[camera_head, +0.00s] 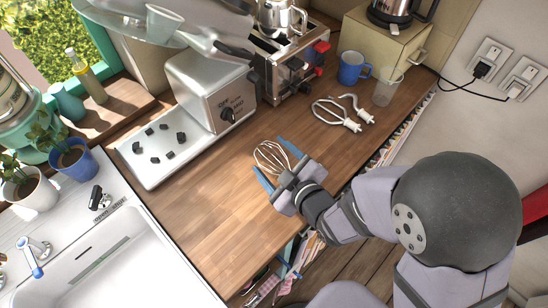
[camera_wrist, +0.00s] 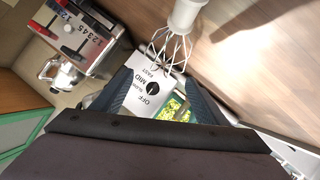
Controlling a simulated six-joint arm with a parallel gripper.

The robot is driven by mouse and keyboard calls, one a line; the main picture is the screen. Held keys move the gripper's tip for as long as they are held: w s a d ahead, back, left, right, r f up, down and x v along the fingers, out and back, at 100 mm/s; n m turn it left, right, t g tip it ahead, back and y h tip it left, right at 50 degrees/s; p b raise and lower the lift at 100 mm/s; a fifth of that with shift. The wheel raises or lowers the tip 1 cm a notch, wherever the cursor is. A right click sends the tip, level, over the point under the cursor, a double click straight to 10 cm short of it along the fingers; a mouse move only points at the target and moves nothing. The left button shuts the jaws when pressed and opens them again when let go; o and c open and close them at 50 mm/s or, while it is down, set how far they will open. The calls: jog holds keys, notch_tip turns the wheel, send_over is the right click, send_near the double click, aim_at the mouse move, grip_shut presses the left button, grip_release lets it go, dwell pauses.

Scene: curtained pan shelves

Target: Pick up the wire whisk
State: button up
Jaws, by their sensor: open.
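The wire whisk shows in the head view as pale looped wires (camera_head: 268,157) at the fingers, above or on the wooden counter (camera_head: 220,205). In the wrist view its wire loops (camera_wrist: 170,46) lie just beyond the fingertips, with a white end (camera_wrist: 187,14) at the top edge. My gripper (camera_head: 275,161) is open, its two blue fingers spread on either side of the wires in the head view. In the wrist view, my gripper (camera_wrist: 160,85) shows no whisk clamped between its fingers. I cannot tell whether a finger touches the wires.
Two metal attachments with white ends (camera_head: 343,113) lie to the upper right. A blue mug (camera_head: 352,67), a clear cup (camera_head: 387,88) and a toaster (camera_head: 290,65) stand behind. A steel appliance with a knob (camera_head: 210,90) is at upper left. The counter left of my gripper is clear.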

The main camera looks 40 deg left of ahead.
aim_at(277, 168)
jog(key=d+f+m, duration=0.2)
jog(key=m, duration=0.1)
jog(key=shift+s+f+t, duration=0.1)
jog(key=shift+f+t, duration=0.25)
jog(key=shift+t, duration=0.05)
jog(key=shift+d+f+m, duration=0.4)
jog(key=shift+m, duration=0.3)
jog(key=shift+a, duration=0.1)
jog(key=shift+p+x, duration=0.8)
jog(key=shift+x, duration=1.6)
jog(key=shift+c, duration=0.3)
jog(key=c, duration=0.8)
